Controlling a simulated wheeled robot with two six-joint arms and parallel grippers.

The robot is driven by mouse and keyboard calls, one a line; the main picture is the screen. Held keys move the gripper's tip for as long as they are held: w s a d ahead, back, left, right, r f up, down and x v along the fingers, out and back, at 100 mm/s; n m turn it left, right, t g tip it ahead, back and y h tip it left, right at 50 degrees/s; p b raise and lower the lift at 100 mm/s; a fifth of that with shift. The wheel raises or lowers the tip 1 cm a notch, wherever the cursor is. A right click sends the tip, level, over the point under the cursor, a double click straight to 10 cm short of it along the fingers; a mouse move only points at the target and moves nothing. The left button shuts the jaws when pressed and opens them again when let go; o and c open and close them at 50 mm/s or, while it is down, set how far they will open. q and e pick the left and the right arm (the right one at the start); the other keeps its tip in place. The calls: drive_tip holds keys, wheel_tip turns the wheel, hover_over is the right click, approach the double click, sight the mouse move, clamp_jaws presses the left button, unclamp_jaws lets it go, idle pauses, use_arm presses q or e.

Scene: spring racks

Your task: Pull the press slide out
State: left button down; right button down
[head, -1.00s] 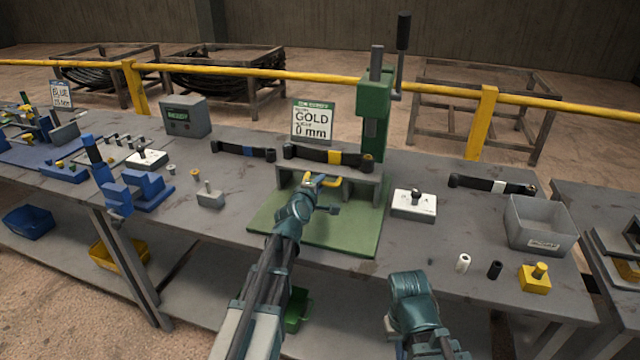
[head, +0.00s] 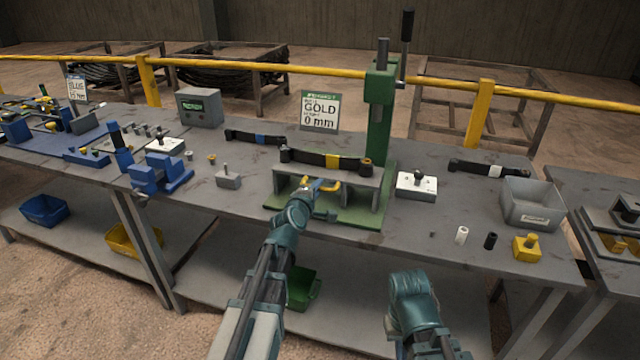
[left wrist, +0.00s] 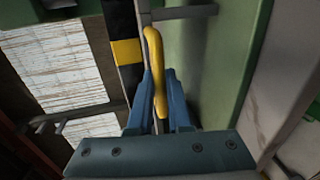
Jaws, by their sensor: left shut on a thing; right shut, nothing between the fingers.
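The press (head: 380,115) is a green column with a crank, standing on a green base plate (head: 365,212). The grey press slide (head: 352,196) sits on that base near its front edge, in front of the column. A dark leaf spring with a yellow band (head: 306,156) lies across the slide's top. My left gripper (head: 316,188) is shut on the slide's yellow handle (head: 331,187). In the left wrist view, the yellow handle (left wrist: 156,70) runs between the two blue fingers. My right arm is low at the front, apart from the bench; its fingers are not visible.
A white block with a knob (head: 416,185) stands right of the base, and a small grey block (head: 228,180) stands left. A blue fixture (head: 160,176) is further left. A grey bin (head: 532,206) stands at the right. The bench's front edge runs just before the base.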

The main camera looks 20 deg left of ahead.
use_arm(q)
drive_tip(key=v, duration=0.3)
drive_tip(key=shift+s+f, duration=0.35)
drive_tip(key=shift+s, duration=0.05)
drive_tip(key=c, duration=0.8)
unclamp_jaws()
drive_tip(key=shift+s, duration=0.1)
drive_tip(key=shift+c, duration=0.2)
use_arm(e)
drive_tip(key=shift+s, duration=0.15)
